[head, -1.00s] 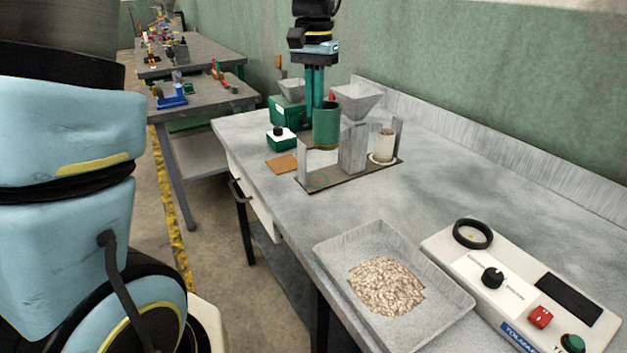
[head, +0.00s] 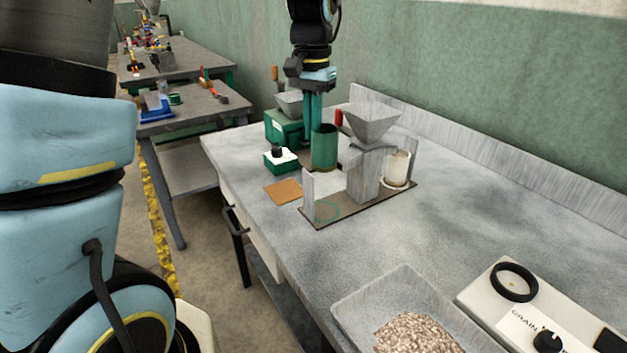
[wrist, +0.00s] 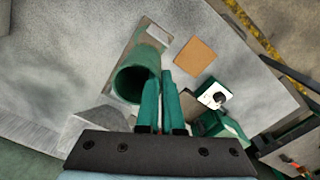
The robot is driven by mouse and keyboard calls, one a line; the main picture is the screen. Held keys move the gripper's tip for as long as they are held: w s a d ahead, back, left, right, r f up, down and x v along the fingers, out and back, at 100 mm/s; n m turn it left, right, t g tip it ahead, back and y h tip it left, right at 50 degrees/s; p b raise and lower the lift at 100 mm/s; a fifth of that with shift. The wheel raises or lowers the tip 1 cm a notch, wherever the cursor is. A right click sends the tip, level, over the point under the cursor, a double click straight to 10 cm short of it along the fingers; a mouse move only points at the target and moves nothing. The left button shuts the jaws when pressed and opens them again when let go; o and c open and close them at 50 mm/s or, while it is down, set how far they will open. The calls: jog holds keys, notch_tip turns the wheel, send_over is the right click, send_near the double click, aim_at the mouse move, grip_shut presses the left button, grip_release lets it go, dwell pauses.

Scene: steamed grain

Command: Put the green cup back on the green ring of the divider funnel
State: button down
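The green cup (head: 324,148) is upright in my gripper (head: 314,128), and its open mouth shows in the wrist view (wrist: 133,83). The green fingers (wrist: 161,88) are close together at the cup's rim, seemingly pinching its wall. The cup appears held above the bench, behind the divider funnel's left upright plate; its exact height is unclear. The divider funnel has a grey hopper (head: 372,124) and a flat base (head: 357,207). A whitish cup (head: 397,167) stands at the base's right end.
A tan square (head: 284,191) and a small green-and-white box with a black knob (head: 281,159) lie left of the divider. A green machine (head: 285,128) stands behind. A grain tray (head: 365,300) and a grain meter (head: 500,300) are at the front right.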

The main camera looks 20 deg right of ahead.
notch_tip(320, 180, down, 12)
jog(key=shift+f+p, duration=0.1)
jog(key=shift+p, duration=0.9)
jog(key=shift+f, duration=0.2)
jog(key=c, duration=1.1)
grip_release()
jog(key=shift+o, duration=0.2)
